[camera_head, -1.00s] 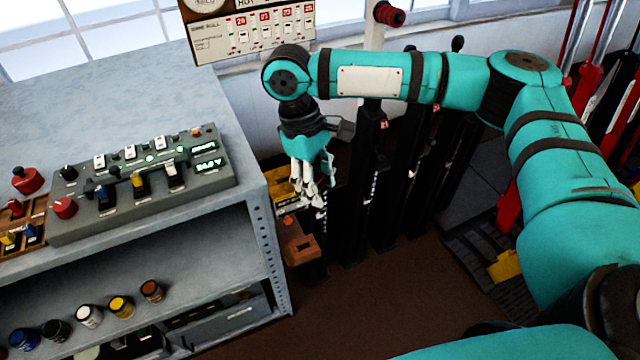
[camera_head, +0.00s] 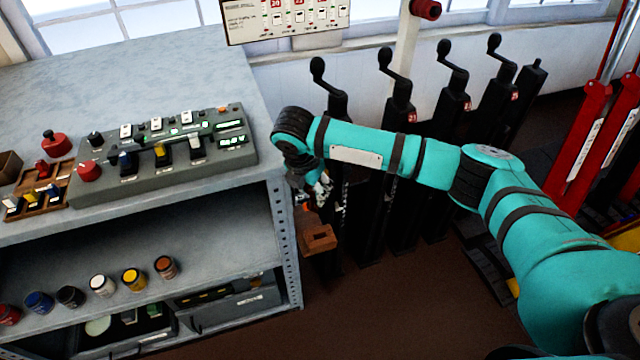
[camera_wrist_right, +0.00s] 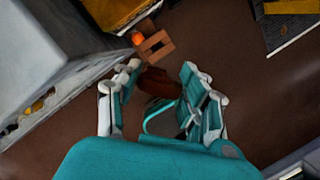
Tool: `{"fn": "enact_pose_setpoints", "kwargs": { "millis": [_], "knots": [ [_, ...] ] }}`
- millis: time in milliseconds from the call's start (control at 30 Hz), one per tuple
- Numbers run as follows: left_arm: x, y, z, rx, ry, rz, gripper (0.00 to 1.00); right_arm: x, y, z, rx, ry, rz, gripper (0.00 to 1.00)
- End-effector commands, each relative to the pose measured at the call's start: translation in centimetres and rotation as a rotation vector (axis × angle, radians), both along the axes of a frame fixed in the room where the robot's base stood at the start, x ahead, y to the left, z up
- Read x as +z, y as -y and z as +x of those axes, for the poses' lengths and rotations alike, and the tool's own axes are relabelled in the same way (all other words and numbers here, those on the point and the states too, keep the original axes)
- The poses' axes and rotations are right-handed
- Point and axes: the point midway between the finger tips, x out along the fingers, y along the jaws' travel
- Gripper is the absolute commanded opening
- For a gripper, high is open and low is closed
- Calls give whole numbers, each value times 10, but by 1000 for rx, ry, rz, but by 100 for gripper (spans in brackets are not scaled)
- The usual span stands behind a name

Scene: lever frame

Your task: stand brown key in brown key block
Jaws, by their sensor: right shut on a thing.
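My right gripper (camera_head: 322,192) hangs by the cabinet's right side, partly hidden by its own arm in the head view. In the right wrist view my right gripper (camera_wrist_right: 160,95) is shut on a dark reddish-brown piece, the brown key (camera_wrist_right: 160,82), held between the fingers. The key cannot be made out in the head view. The brown key block (camera_head: 318,240) has a dark opening in its top and sits just below the gripper. In the right wrist view the block (camera_wrist_right: 156,46) lies just beyond the key, apart in the picture, with an orange spot beside it. My left gripper is out of view.
The grey cabinet (camera_head: 292,250) stands close on the left, with a control box (camera_head: 165,160) on top and paint jars (camera_head: 133,280) on its shelf. Black levers (camera_head: 397,110) stand close behind and right of the gripper. Brown floor lies open in front.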

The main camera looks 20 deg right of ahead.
Motion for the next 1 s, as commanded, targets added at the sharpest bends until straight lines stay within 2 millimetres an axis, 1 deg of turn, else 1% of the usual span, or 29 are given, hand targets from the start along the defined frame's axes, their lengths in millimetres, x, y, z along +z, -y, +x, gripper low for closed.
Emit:
{"fn": "enact_pose_setpoints", "kwargs": {
  "millis": [33, 200, 300, 400, 500, 633, 833, 1000],
  "knots": [
    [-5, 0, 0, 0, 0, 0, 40, -16, 1, 2, 95, -5, 2, 12],
    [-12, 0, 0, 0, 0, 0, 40, -51, 8, 14, 437, -5, 3, 12],
    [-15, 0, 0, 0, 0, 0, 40, -68, 14, 18, 601, -4, 3, 12],
    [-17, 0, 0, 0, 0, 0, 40, -81, 19, 21, 729, -2, 3, 12],
    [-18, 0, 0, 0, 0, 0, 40, -89, 23, 23, 813, -2, 1, 12],
    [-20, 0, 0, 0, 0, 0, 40, -95, 26, 24, 870, 0, 0, 12],
    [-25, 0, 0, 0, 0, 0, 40, -101, 26, 24, 882, -1, -1, 12],
    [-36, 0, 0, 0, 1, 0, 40, -112, 26, 24, 881, -1, -1, 12]
  ]
}}
